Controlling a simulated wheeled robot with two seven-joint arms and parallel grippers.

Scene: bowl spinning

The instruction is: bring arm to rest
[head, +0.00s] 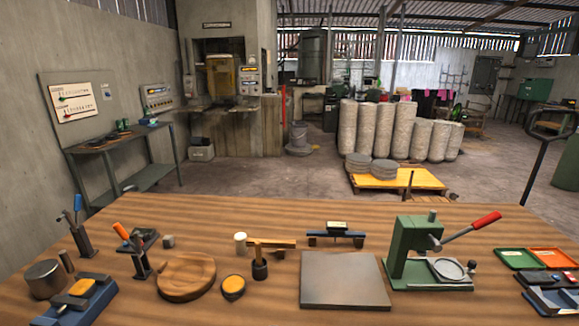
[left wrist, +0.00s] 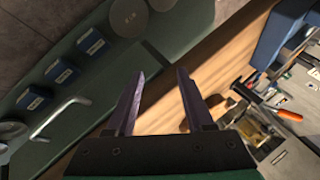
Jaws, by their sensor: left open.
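My left gripper (left wrist: 159,72) shows in the left wrist view, with its two dark fingers apart and nothing between them. The wooden table (head: 350,225) lies beyond the fingers, and its surface also shows in the left wrist view (left wrist: 185,85). Neither gripper shows in the head view. My right gripper is in neither view. A round wooden bowl-like piece (head: 186,290) rests on the table at the front left in the head view.
A grey square slab (head: 343,280) lies mid-table, with a green lever press (head: 410,250) to its right. Upright tools (head: 135,250) and a blue-based fixture (head: 85,300) stand left. Green and orange trays (head: 553,257) lie far right. The table's back strip is clear.

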